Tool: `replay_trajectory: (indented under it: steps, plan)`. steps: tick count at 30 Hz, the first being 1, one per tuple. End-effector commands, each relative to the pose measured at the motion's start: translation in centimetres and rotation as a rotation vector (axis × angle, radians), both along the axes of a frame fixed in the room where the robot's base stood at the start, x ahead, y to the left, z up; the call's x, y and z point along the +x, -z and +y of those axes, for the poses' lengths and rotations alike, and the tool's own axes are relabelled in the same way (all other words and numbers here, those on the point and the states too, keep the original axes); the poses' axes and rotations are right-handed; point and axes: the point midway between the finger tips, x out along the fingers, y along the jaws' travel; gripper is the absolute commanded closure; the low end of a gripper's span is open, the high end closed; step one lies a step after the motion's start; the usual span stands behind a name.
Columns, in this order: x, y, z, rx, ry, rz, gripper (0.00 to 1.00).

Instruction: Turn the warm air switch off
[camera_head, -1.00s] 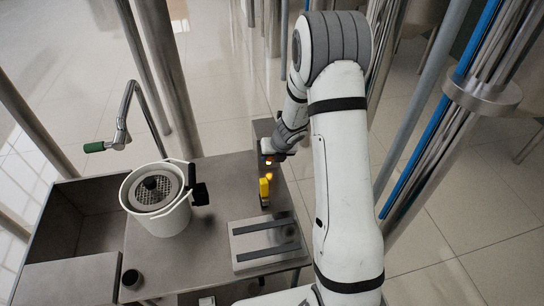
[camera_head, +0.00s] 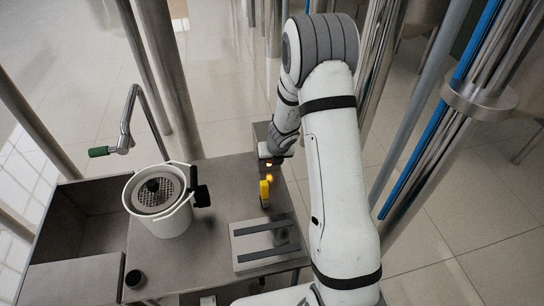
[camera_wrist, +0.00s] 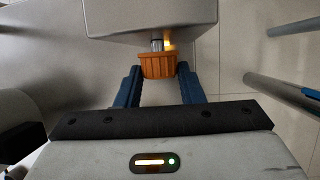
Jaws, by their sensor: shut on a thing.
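In the wrist view, the blue fingers of my gripper (camera_wrist: 157,72) are shut on a ribbed orange knob (camera_wrist: 158,66). The knob sits on a short metal shaft at the face of a grey box (camera_wrist: 150,16), with a warm glow beside the shaft. I take this knob for the warm air switch; no label shows. In the head view, my gripper (camera_head: 273,154) is at the grey box at the table's back right corner, and it hides the knob. A small orange light (camera_head: 269,178) glows just below my gripper in that view.
A yellow part (camera_head: 264,192) stands close in front of the box. A white pot (camera_head: 162,218) with a perforated lid is left of it. A flat metal plate (camera_head: 240,246) lies at the front right.

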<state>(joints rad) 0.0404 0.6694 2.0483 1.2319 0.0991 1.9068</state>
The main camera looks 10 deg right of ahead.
Motion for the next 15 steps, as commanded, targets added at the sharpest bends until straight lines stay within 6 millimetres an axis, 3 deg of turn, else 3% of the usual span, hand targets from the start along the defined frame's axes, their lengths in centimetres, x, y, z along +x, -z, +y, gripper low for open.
replay_trajectory:
  steps: [15]
  plan:
    - [-0.04, -0.15, 0.26, -0.112, 0.001, 0.001, 0.88]
